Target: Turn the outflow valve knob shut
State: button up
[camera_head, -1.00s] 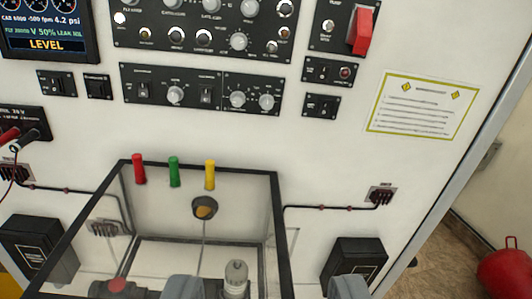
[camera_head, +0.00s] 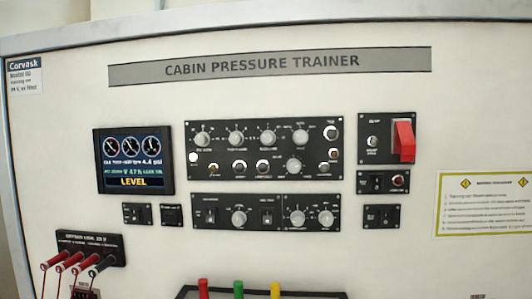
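The upper black control panel (camera_head: 264,150) has several round knobs, and the lower panel (camera_head: 265,213) has a white knob (camera_head: 239,218) between two switches. Two more knobs, a left one (camera_head: 297,218) and a right one (camera_head: 325,218), sit at its right end. The labels are too small to tell which is the outflow valve knob. The display (camera_head: 134,160) reads about 4.4 psi, a valve figure near 47% and LEVEL. My gripper is out of view.
A red guarded switch (camera_head: 404,140) sticks out at the right. Red and black plugs with cables (camera_head: 75,262) project at lower left. Red, green and yellow posts (camera_head: 238,289) stand on the case's top edge at the bottom. A notice (camera_head: 486,205) hangs at right.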

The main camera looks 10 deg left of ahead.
aim_at(294, 166)
jog(key=k, duration=1.3)
jog(key=u, duration=0.1)
jog(key=i, duration=1.8)
jog(key=z, duration=0.65)
